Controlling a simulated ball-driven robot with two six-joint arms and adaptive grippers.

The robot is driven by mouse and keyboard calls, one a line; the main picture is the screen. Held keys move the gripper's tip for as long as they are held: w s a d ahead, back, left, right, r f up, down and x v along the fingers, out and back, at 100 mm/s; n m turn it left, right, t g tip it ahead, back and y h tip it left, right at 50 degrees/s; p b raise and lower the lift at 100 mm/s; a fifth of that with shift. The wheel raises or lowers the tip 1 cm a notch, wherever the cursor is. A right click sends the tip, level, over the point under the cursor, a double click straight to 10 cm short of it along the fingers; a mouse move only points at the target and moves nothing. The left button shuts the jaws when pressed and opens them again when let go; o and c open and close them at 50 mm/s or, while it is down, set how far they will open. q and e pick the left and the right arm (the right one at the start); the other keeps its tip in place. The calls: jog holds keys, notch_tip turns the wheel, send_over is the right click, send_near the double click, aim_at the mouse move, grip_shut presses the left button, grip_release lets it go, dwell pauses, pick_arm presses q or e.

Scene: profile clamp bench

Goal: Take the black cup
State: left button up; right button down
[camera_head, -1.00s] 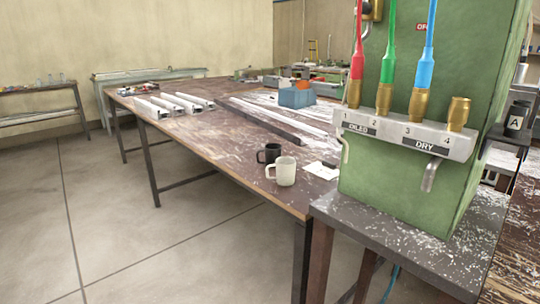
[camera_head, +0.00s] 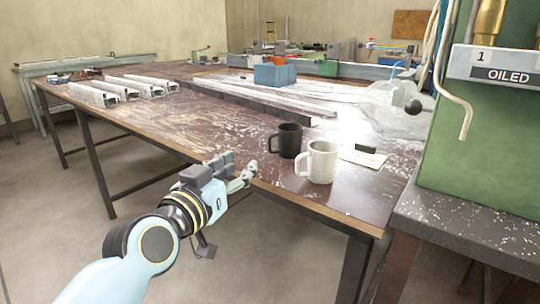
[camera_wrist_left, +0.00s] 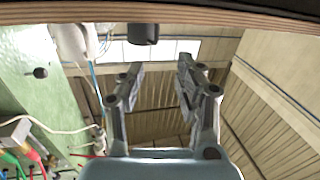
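The black cup (camera_head: 287,141) stands upright near the front edge of the wooden workbench (camera_head: 225,148), its handle turned to the left. A cream-white cup (camera_head: 321,162) stands just in front and right of it. My left gripper (camera_head: 244,177) is at the bench edge, left of and nearer than the black cup, apart from it and empty. In the left wrist view the two fingers of the left gripper (camera_wrist_left: 160,65) are spread apart. The black cup (camera_wrist_left: 142,34) shows beyond them at the top, with the white cup (camera_wrist_left: 74,42) to its left. My right gripper is not in view.
A white card (camera_head: 363,157) lies right of the cups. A green cabinet labelled OILED (camera_head: 478,150) stands on a dark side table at the right. Long metal profiles (camera_head: 262,103) and a blue box (camera_head: 275,76) lie farther back. Floor at the left is clear.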

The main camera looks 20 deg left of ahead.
pick_arm(q)
send_near(269, 143)
jog(key=w, duration=0.3)
jog(key=shift+a+f, duration=0.1)
jog(key=shift+f, duration=0.2)
jog(key=w, duration=0.3)
jog(key=w+d, duration=0.1)
jog(key=w, duration=0.1)
jog(key=shift+w+r+b, duration=0.2)
jog(key=shift+w+b, duration=0.05)
jog(key=shift+b, duration=0.05)
jog(key=shift+c, duration=0.3)
grip_shut()
